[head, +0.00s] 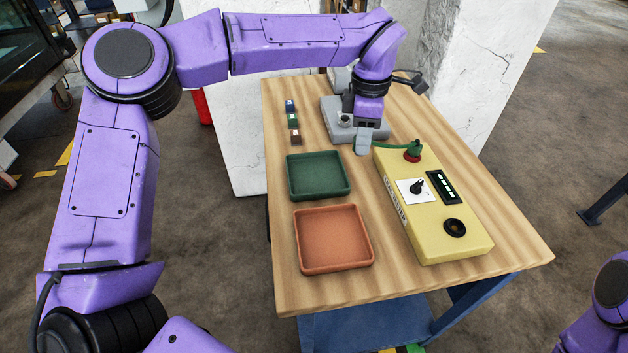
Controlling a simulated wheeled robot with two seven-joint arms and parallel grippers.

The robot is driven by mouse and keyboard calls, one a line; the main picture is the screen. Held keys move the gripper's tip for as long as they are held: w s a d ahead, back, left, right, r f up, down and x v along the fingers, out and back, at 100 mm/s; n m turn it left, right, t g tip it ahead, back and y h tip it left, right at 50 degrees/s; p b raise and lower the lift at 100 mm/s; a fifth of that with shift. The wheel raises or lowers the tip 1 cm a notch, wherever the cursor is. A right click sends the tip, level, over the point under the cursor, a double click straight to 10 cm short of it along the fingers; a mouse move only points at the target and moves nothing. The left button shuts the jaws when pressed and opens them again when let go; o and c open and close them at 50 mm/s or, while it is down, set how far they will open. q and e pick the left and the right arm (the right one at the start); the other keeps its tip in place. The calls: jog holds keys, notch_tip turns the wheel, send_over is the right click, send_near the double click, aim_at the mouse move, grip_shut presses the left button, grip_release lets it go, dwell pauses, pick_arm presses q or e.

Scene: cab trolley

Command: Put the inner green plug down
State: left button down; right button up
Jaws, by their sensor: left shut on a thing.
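My left gripper (361,147) is over the far part of the wooden table, left of the yellow tester box. It is shut on one end of a short green lead (385,146); the plug at that end is mostly hidden by the fingers. The lead runs right to a green plug (413,147) standing at a red socket (411,157) on the far end of the tester box (462,247). Whether that plug is fully seated cannot be told. My right gripper is out of view; only part of my right arm shows at the lower right.
A green tray (289,178) and an orange tray (299,245) lie empty on the table's left side. Small blue, green and brown blocks (293,120) stand behind them. A grey device (333,116) is behind my gripper. White pillars (235,135) stand behind the table.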

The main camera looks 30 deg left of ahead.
pick_arm(q)
jog(key=w+a+f+n+p, duration=0.1)
jog(key=a+f, duration=0.2)
jog(key=a, duration=0.1)
jog(key=w+a+f+n+p, duration=0.1)
jog(key=a+f, duration=0.2)
jog(key=a, duration=0.1)
jog(key=w+a+f+n+p, duration=0.1)
jog(key=w+a+f+p, duration=0.1)
jog(key=a+f, duration=0.2)
jog(key=shift+a+f+n, duration=0.1)
jog(key=shift+a+n, duration=0.3)
jog(key=shift+a, duration=0.15)
notch_tip(320, 180, down, 3)
jog(key=shift+s+r, duration=0.1)
jog(key=shift+s, duration=0.05)
jog(key=shift+f, duration=0.25)
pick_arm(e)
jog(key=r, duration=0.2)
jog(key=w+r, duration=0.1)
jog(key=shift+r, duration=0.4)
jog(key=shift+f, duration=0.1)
pick_arm(q)
jog(key=c, duration=1.1)
grip_release()
jog(key=shift+f, duration=0.15)
jog(key=shift+c, duration=0.2)
